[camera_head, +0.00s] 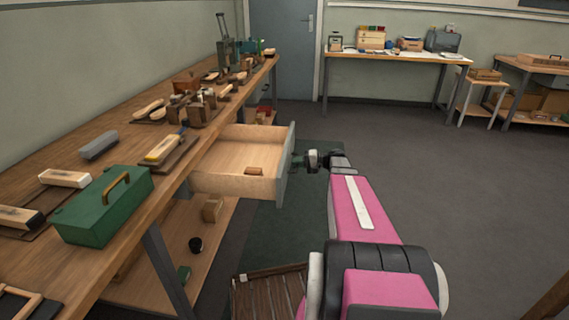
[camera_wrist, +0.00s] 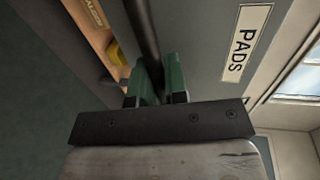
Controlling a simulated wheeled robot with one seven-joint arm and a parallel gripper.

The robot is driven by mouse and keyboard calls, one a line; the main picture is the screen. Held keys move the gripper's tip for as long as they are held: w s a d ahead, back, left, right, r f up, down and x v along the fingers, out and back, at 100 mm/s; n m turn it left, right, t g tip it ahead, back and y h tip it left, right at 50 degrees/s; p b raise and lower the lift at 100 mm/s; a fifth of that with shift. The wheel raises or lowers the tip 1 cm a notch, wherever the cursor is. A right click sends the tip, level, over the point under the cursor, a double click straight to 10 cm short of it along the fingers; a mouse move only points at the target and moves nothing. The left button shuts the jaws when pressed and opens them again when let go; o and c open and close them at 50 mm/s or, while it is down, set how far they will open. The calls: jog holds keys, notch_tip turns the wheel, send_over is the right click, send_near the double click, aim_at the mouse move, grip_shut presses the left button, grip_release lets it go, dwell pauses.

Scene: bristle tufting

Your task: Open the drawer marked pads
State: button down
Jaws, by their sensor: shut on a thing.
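The drawer (camera_head: 238,184) under the long workbench is pulled well out, and its wooden inside shows. A small brown block (camera_head: 254,171) lies in it near the front. Its grey front panel carries a label reading PADS (camera_wrist: 244,43) in the wrist view. A dark bar handle (camera_wrist: 143,30) runs along the panel. My gripper (camera_wrist: 157,82) has its green-padded fingers shut on either side of this handle. In the head view my gripper (camera_head: 312,160) is at the outer face of the drawer front (camera_head: 287,163), with my pink arm reaching from the lower right.
The workbench (camera_head: 122,147) holds brushes, wooden blocks and a green toolbox (camera_head: 101,205). A lower shelf (camera_head: 180,253) runs beneath it. A slatted wooden piece (camera_head: 268,293) is low in front of it. Open floor (camera_head: 430,160) lies to the right, with other tables at the back.

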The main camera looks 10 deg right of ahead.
jog(key=shift+f+v, duration=0.25)
jog(key=shift+v, duration=0.95)
jog(key=c, duration=1.2)
grip_release()
jog(key=shift+o, duration=0.2)
jog(key=shift+d, duration=0.15)
jog(key=v, duration=1)
jog(key=shift+d, duration=0.3)
jog(key=shift+s, duration=0.1)
